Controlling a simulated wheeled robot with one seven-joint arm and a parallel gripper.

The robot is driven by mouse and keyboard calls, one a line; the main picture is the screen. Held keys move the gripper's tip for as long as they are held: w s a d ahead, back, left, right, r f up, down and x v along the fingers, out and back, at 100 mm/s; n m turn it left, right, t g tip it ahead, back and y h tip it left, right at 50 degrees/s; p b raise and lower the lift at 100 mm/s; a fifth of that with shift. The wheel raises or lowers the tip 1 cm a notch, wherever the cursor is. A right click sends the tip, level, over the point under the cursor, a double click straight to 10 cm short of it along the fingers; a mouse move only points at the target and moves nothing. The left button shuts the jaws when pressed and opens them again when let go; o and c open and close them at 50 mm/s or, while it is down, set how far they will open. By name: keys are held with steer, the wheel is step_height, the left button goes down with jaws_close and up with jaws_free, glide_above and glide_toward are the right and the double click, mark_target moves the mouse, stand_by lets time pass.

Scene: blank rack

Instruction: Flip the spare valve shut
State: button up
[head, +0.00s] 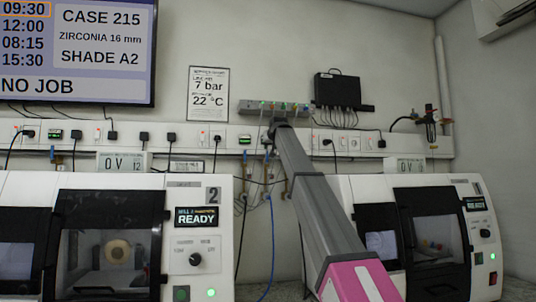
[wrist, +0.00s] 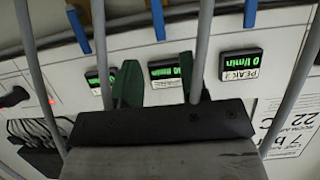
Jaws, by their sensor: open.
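My gripper (head: 279,123) reaches up to the wall rail in the head view, where its jaws are too small to make out. In the wrist view my gripper (wrist: 165,78) is open with nothing between its dark green fingers; grey hoses cross in front of them. Several blue valve levers show above it in the wrist view: a left one (wrist: 78,29), a middle one (wrist: 158,20) and a right one (wrist: 250,14). They stand apart from the fingers. Which is the spare valve cannot be told. Small blue levers (head: 267,155) also show below the rail in the head view.
Lit flow displays sit on the rail, a middle one (wrist: 171,72) and a right one reading PEAK (wrist: 240,65). Grey hoses (wrist: 290,85) hang close around my gripper. Two milling machines (head: 195,225) (head: 435,235) stand below. A black box (head: 338,90) is above the rail.

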mark_target(267, 153)
steer(key=x, duration=0.7)
steer(key=shift+w+f, duration=0.1)
steer(key=shift+w, duration=0.1)
jaws_close()
